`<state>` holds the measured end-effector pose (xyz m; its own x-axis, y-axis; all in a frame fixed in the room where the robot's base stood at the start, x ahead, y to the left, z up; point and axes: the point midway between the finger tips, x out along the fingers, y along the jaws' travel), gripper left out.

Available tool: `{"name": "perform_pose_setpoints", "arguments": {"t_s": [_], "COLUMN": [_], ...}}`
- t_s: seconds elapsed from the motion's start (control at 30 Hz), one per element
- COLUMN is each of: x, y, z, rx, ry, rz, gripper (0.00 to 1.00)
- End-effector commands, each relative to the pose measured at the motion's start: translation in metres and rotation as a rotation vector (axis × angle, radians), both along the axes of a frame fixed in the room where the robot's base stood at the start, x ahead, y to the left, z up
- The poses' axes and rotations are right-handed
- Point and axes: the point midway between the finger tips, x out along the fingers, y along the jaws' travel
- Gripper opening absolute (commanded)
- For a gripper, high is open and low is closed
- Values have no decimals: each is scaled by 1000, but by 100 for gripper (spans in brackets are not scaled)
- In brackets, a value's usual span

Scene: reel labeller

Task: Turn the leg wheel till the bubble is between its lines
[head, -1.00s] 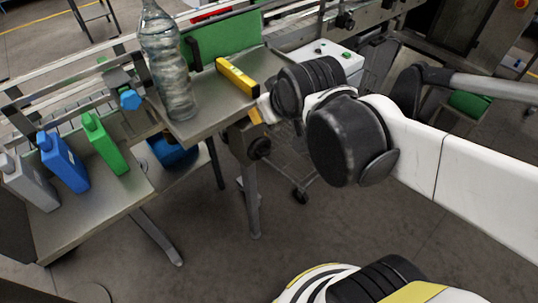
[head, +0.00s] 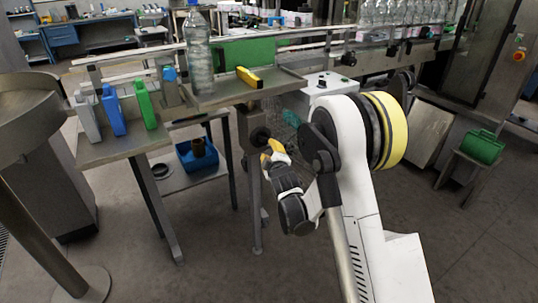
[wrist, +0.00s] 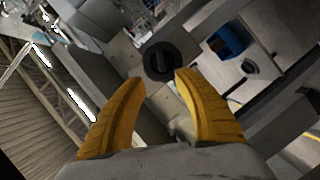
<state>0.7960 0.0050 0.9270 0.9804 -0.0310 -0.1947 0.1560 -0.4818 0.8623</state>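The leg wheel (head: 259,138) is a dark round knob on the table's front leg, below the tabletop. In the wrist view the wheel (wrist: 161,62) has a raised bar across its face and lies just ahead of the gap between my fingertips. My gripper (head: 272,150), with yellow fingers, is beside the wheel at its right. The wrist view shows my gripper (wrist: 159,84) open and empty, its fingers apart on either side of the wheel's line; contact cannot be told. The yellow spirit level (head: 248,78) lies on the tabletop; its bubble and lines are too small to make out.
A bottle (head: 198,60) stands on the tabletop (head: 225,93) near the level. A blue bin (head: 196,158) sits below. The floor in front is clear.

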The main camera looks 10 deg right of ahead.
Motion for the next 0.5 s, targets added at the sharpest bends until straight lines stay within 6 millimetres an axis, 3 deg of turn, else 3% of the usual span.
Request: {"name": "perform_pose_setpoints", "arguments": {"t_s": [0.17,0.5], "x": [15,80], "y": [0,-2], "z": [-9,-22], "rx": [-9,-8], "ry": [-7,-5], "rz": [4,3], "gripper": [38,38]}}
